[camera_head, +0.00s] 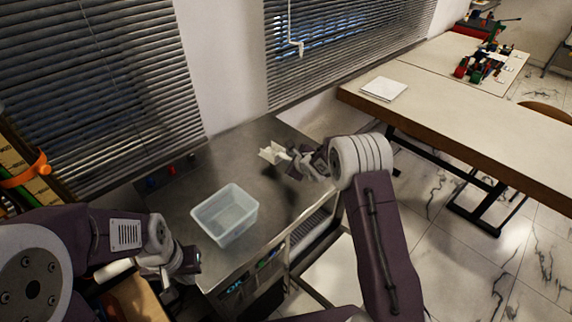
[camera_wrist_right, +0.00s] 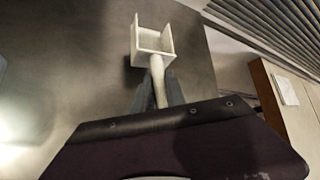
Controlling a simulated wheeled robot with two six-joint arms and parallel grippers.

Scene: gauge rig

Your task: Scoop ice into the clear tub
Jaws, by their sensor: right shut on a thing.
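The clear tub (camera_head: 226,222) stands upright on the metal counter in the head view, and looks empty. My right gripper (camera_head: 293,157) is shut on the handle of a white scoop (camera_head: 270,153) and holds it over the counter, to the right of and behind the tub. In the right wrist view the scoop (camera_wrist_right: 152,45) points away from the gripper (camera_wrist_right: 158,95), and no ice shows in it. My left gripper (camera_head: 190,262) is low at the left, beside the counter's front left edge; its fingers are too small to read. No ice is visible in either view.
The metal counter (camera_head: 185,205) has free room around the tub. Small blue and red items (camera_head: 170,170) stand at its back left. A wooden table (camera_head: 440,100) with a white sheet (camera_head: 384,89) stands to the right. Window blinds close off the back.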

